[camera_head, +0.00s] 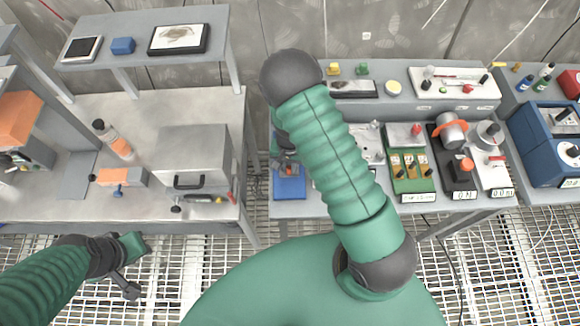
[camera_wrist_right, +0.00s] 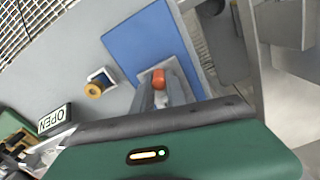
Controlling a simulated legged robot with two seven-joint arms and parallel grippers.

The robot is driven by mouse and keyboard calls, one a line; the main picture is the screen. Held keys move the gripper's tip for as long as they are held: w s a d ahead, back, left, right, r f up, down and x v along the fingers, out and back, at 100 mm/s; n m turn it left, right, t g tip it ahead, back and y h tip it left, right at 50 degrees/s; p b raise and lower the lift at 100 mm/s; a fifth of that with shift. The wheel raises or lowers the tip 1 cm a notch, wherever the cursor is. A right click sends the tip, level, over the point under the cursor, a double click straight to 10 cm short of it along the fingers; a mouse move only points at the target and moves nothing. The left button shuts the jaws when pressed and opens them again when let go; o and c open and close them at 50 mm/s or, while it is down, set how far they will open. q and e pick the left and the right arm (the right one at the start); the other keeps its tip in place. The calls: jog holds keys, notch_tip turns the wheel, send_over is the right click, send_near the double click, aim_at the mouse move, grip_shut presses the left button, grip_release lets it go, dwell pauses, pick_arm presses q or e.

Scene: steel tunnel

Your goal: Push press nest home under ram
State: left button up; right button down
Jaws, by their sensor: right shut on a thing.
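In the wrist view a flat blue plate (camera_wrist_right: 135,45) lies on the grey bench. A small grey piece with an orange-red rounded top (camera_wrist_right: 158,77) sits on it, between the tips of my right gripper (camera_wrist_right: 161,92), which is shut on it. In the head view the blue plate (camera_head: 290,188) shows at the bench's left end, and my right gripper (camera_head: 287,165) is over its far part, largely hidden by my arm. I cannot make out a ram. My left gripper (camera_head: 130,262) hangs at lower left, away from the plate; its jaw state is unclear.
A brass ring in a white holder (camera_wrist_right: 98,86) and an OPEN sign (camera_wrist_right: 55,119) are beside the plate. Several fixtures, including a green board (camera_head: 410,182), stand on the right bench. A gap separates it from the left bench with a grey box (camera_head: 192,158).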

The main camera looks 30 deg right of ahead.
jog(key=c, duration=1.4)
grip_release()
jog(key=shift+s+a, duration=0.15)
jog(key=shift+a, duration=0.1)
jog(key=shift+o, duration=0.3)
jog(key=shift+d, duration=0.15)
jog(key=shift+w+d+r, duration=0.1)
jog(key=shift+w+r, duration=0.1)
jog(key=shift+r, duration=0.15)
notch_tip(320, 180, up, 16)
